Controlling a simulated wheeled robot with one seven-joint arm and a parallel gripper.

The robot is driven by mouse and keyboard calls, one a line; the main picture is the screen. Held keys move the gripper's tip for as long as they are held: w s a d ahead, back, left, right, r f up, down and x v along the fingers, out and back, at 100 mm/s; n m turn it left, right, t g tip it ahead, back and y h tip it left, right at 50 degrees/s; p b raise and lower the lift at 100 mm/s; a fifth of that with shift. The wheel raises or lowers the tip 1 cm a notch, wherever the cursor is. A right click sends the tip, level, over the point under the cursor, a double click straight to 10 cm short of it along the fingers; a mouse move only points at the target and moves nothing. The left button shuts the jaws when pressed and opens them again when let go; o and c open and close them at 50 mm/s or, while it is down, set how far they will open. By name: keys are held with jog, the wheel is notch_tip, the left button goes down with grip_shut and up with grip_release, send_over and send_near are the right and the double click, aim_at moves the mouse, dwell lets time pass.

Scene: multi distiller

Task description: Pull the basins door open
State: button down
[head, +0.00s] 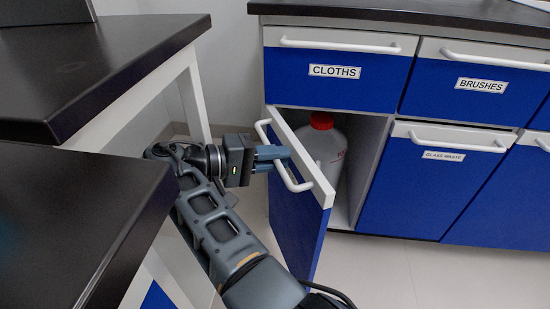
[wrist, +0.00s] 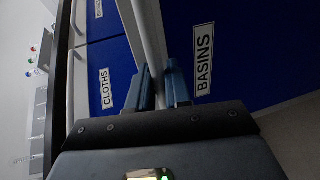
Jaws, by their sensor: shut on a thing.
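The basins door (head: 292,215) is a blue cabinet door with a white top edge, swung partly open under the cloths drawer (head: 330,80). Its "BASINS" label (wrist: 204,60) shows in the wrist view. My gripper (head: 281,156) is shut on the door's white bar handle (head: 285,168), at the top of the door. The handle also runs between my fingers in the wrist view (wrist: 154,50). Inside the opened cabinet stands a white bottle with a red cap (head: 323,140); its lower part is hidden behind the door.
Black-topped benches (head: 85,75) stand close on the left beside my arm. To the right are the brushes drawer (head: 475,80) and the closed glass waste door (head: 430,185). Bare floor (head: 385,270) lies in front of the cabinets.

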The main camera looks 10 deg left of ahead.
jog(key=c, duration=1.3)
grip_release()
jog(key=shift+o, duration=0.2)
